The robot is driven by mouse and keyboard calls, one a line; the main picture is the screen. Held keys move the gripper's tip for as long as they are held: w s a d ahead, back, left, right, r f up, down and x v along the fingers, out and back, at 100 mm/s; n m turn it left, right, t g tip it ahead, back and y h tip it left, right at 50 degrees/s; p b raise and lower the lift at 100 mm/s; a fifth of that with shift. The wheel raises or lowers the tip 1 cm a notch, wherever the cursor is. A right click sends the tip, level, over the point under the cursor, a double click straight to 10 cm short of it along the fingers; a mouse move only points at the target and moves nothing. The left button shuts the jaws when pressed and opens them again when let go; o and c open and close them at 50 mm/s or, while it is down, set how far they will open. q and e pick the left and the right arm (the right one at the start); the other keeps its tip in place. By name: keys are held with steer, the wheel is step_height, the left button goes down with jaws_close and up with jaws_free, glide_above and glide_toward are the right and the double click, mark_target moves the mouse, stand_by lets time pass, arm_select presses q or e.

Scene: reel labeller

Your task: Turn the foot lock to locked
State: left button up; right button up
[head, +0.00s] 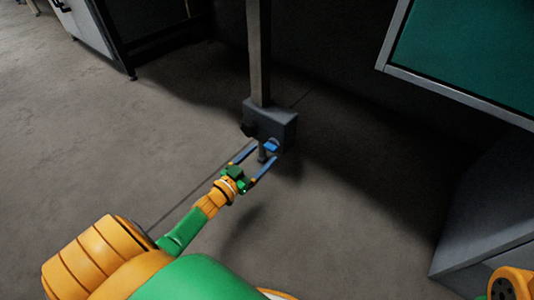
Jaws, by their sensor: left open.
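The fingers are spread to either side of a small grey piece below the blue part. I cannot tell whether either finger touches it, or which position the lock is in. My right gripper is not in view.
A grey post (259,50) rises from the block. A green panel with a pale frame (470,50) hangs at upper right, and a grey cabinet (490,215) stands at right. A light cabinet (85,25) is at upper left. The concrete floor (110,140) at left is clear.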

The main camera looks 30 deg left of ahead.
mark_target(268, 150)
arm_select(q)
steer(key=w+b, duration=0.1)
steer(key=w, duration=0.2)
steer(key=shift+w+d+f, duration=0.1)
steer(key=shift+w+d, duration=0.05)
steer(key=shift+w, duration=0.15)
jaws_close()
